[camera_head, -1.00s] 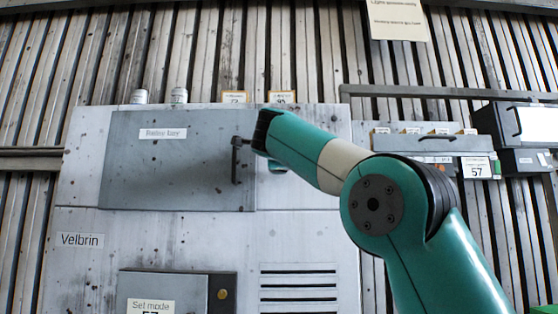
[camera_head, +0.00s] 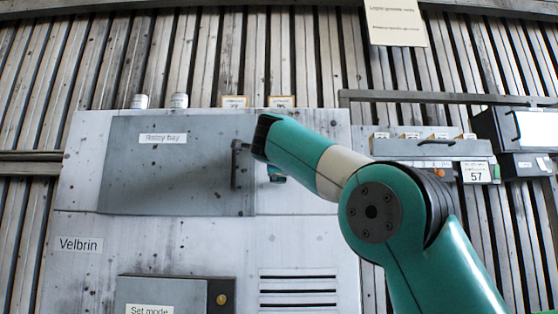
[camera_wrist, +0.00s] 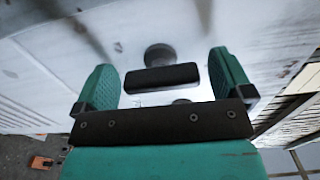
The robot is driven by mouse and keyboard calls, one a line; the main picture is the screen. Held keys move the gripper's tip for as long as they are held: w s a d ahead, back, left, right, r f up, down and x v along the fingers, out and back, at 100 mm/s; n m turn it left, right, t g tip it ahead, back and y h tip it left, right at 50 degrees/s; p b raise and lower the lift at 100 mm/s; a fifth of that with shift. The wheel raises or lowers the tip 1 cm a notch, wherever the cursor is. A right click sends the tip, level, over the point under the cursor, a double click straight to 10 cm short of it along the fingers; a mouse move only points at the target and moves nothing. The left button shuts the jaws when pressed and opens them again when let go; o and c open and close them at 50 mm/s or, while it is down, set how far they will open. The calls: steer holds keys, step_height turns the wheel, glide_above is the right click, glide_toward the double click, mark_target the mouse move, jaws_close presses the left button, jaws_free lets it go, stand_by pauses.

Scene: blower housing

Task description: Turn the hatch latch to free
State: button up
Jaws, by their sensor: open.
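The grey hatch (camera_head: 150,190), labelled "Relay bay", is closed flat on the front of the pale cabinet. A dark upright handle (camera_head: 235,170) stands at the hatch's right side in the head view, just left of my arm's end. In the wrist view a short dark bar (camera_wrist: 160,78) stands off a pale face, with a dark round hub (camera_wrist: 160,55) beside it. My gripper (camera_wrist: 166,78) is open, with one teal finger at each end of the bar and visible gaps. In the head view my arm's end mostly hides my gripper. I cannot tell whether bar and handle are the same part.
A panel labelled "Set mode" (camera_head: 150,290) and a slotted vent (camera_head: 298,290) are below the hatch. White cylinders and small tags stand on the cabinet top. A shelf unit (camera_head: 425,147) and a dark box (camera_head: 505,130) hang at the right. Space before the hatch's left is clear.

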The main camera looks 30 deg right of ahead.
steer(key=b+v, duration=0.4)
steer(key=v, duration=1.3)
steer(key=shift+s, duration=0.2)
steer(key=shift+a, duration=0.15)
steer(key=w+a+f+n+y+p, duration=0.3)
steer(key=w+a+f+n+y, duration=0.35)
steer(key=n, duration=0.45)
steer(key=s+a+f+n+g+y+p, duration=0.1)
steer(key=a+f+n+g+y, duration=0.2)
steer(key=f, duration=0.4)
steer(key=s+a+f+n+y, duration=0.1)
steer(key=a+f+n, duration=0.1)
steer(key=f+n, duration=0.35)
steer(key=s+a+f+n+g+y+p, duration=0.1)
steer(key=s+f+n+g, duration=0.5)
steer(key=s+f, duration=0.6)
steer(key=s+a+f+n+g+y+p, duration=0.2)
steer(key=s+a+f+n+g, duration=0.2)
steer(key=s+f, duration=0.8)
steer(key=s+n+g, duration=0.2)
steer(key=shift+s+n+y, duration=0.25)
steer(key=shift+n+y, duration=0.1)
